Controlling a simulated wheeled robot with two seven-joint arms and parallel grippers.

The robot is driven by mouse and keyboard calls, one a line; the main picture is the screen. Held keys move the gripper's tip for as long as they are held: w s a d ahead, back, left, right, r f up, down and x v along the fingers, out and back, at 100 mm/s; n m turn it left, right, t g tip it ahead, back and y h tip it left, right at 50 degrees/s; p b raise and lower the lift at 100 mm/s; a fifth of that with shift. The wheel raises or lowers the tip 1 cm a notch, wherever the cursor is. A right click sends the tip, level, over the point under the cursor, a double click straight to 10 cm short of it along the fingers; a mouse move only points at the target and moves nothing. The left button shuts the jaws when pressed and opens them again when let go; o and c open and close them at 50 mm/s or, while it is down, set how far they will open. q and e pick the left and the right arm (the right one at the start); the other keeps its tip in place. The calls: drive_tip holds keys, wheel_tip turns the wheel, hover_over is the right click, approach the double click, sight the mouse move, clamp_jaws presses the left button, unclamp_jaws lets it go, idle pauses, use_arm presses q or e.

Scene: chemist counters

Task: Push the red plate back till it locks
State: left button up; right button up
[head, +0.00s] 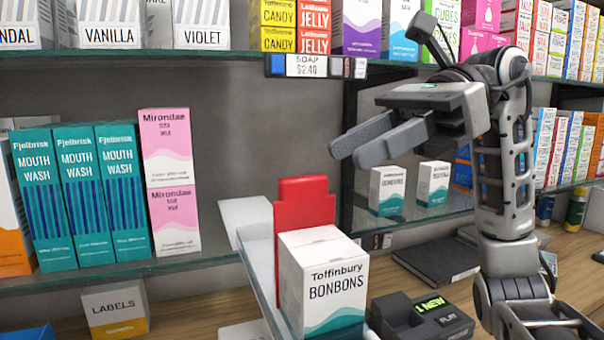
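The red plate (304,196) stands upright on a pale, glass-edged tray or shelf (258,268) that juts out from the counter. A white Toffinbury Bonbons box (322,280) stands in front of it and hides much of its lower part. My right gripper (349,153) is up and to the right of the plate, in the air, touching nothing that I can see. My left gripper is not in view.
Mouthwash boxes (81,195) and pink Mirondae boxes (169,182) stand on the shelf to the left. Two small white boxes (387,190) stand behind my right arm. A dark terminal (420,318) sits right of the Bonbons box. A price rail (315,66) hangs above the plate.

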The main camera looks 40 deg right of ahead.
sight(306, 175)
drive_tip(key=x, duration=0.7)
drive_tip(key=shift+a+p, duration=0.1)
drive_tip(key=shift+p, duration=0.25)
drive_tip(key=shift+w, duration=0.15)
clamp_jaws()
